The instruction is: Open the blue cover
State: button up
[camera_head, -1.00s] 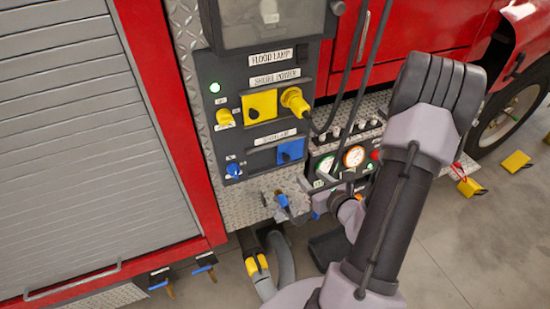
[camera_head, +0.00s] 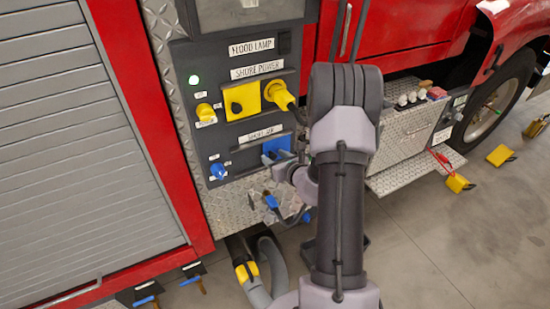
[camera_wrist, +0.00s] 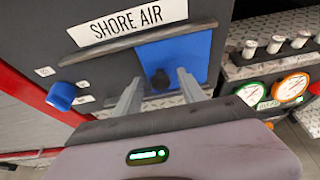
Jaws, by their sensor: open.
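The blue cover (camera_head: 281,142) is a square flap under the "SHORE AIR" label on the dark panel, lying flat and closed. In the wrist view the blue cover (camera_wrist: 187,58) fills the upper middle, with a black knob (camera_wrist: 160,78) at its lower part. My gripper (camera_wrist: 157,85) is open, its two fingers pointing at the cover, one on each side of the knob. Whether the fingers touch the cover cannot be told. In the head view my gripper (camera_head: 268,160) is at the cover's lower left, and my arm hides part of the area to the right.
A blue switch (camera_wrist: 61,96) sits left of the cover. Above are the yellow cover (camera_head: 241,101) and a yellow plug (camera_head: 279,94) with a cable. Gauges (camera_wrist: 290,87) and several knobs are to the right. Grey hoses (camera_head: 268,270) hang below.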

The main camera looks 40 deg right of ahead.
grip_shut()
dwell(1.3)
